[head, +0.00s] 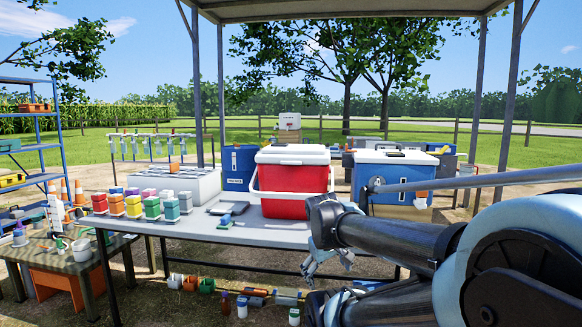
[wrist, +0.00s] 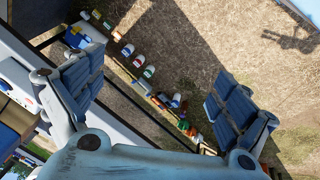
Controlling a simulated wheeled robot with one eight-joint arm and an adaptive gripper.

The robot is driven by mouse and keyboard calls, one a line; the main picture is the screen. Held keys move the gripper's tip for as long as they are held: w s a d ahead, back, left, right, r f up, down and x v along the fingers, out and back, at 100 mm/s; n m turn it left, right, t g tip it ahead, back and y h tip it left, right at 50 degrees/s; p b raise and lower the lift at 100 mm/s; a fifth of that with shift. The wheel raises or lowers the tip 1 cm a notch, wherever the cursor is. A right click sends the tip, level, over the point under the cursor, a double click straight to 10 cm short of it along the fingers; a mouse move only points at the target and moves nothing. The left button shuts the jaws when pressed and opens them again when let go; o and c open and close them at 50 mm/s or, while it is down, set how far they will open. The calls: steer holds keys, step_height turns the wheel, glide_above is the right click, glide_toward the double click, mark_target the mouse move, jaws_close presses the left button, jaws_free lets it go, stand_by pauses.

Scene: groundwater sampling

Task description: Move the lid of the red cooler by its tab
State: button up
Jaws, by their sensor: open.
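The red cooler (head: 297,207) stands upright on the grey table (head: 180,228), a little right of the middle in the head view. Its white lid (head: 292,152) sits on top, and a white handle hangs around the body. The lid's tab is too small to make out surely. My gripper (head: 328,262) is open and empty, low in front of the table's right end, below and right of the cooler and apart from it. I cannot make out the cooler there.
Several colored jars (head: 135,207) and a dark clipboard-like item (head: 228,208) are on the table left of the cooler. A blue-and-white cooler (head: 393,185) stands to its right, behind my arm. A canopy post (head: 510,90) rises at right.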

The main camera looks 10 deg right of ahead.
steer(key=w+d+r+n+t+h, duration=0.25)
steer(key=w+r+n, duration=0.4)
steer(key=w, duration=0.35)
steer(key=w+d+r+n+t+h, duration=0.2)
steer(key=w+r+n+t+h, duration=0.15)
steer(key=w+r+n, duration=0.5)
steer(key=n+t+y, duration=0.3)
steer(key=n+t, duration=0.5)
steer(key=n, duration=0.7)
glide_toward(290, 163)
steer(key=x, duration=1.1)
steer(key=shift+d, duration=0.15)
steer(key=c, duration=1.4)
steer(key=shift+c, duration=0.2)
steer(key=shift+r, duration=0.1)
